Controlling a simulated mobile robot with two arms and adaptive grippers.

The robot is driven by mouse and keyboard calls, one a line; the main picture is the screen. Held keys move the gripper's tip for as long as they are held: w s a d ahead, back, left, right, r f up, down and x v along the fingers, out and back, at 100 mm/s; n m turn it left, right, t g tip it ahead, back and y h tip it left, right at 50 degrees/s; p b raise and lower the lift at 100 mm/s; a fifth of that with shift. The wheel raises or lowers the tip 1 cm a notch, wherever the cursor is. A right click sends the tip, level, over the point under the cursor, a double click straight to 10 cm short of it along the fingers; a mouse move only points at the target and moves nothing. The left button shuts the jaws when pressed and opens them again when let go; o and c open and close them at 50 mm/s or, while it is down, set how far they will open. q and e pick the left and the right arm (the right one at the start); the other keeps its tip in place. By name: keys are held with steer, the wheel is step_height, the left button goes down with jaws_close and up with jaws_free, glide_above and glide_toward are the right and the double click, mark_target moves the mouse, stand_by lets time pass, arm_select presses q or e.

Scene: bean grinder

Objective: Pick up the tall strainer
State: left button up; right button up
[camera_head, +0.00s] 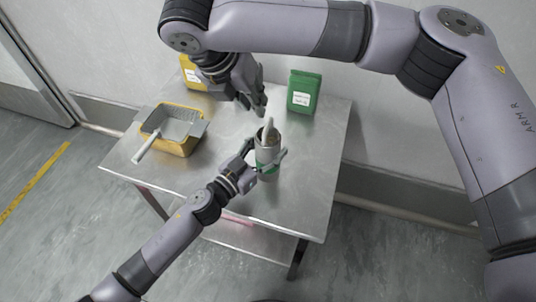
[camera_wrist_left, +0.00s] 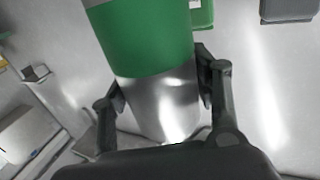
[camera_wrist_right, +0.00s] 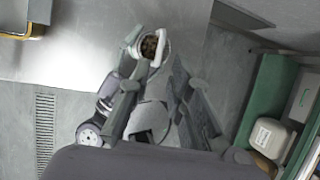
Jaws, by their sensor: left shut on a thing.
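A tall metal cylinder with a green band (camera_head: 265,168) stands upright on the steel table. My left gripper (camera_head: 256,166) is shut around its side; in the left wrist view the cylinder (camera_wrist_left: 150,55) lies between the fingers. In the right wrist view its open top (camera_wrist_right: 153,45) shows brown contents. A grey piece (camera_head: 269,128) rises at its rim. A grey strainer (camera_head: 174,127) with a pale handle sits in a yellow container (camera_head: 177,146) at the table's left. My right gripper (camera_head: 258,108) is open and empty, above and behind the cylinder. I cannot tell which item is the tall strainer.
A green bag (camera_head: 304,92) stands upright at the back right of the table (camera_head: 315,175), a yellow bag (camera_head: 191,73) at the back left. The table's right and front parts are clear. A green-edged shelf (camera_wrist_right: 262,95) shows in the right wrist view.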

mark_target(268, 122)
steer(key=x, duration=1.1)
steer(key=shift+d+f, duration=0.1)
steer(key=shift+d, duration=0.05)
steer(key=shift+c, duration=0.6)
jaws_close()
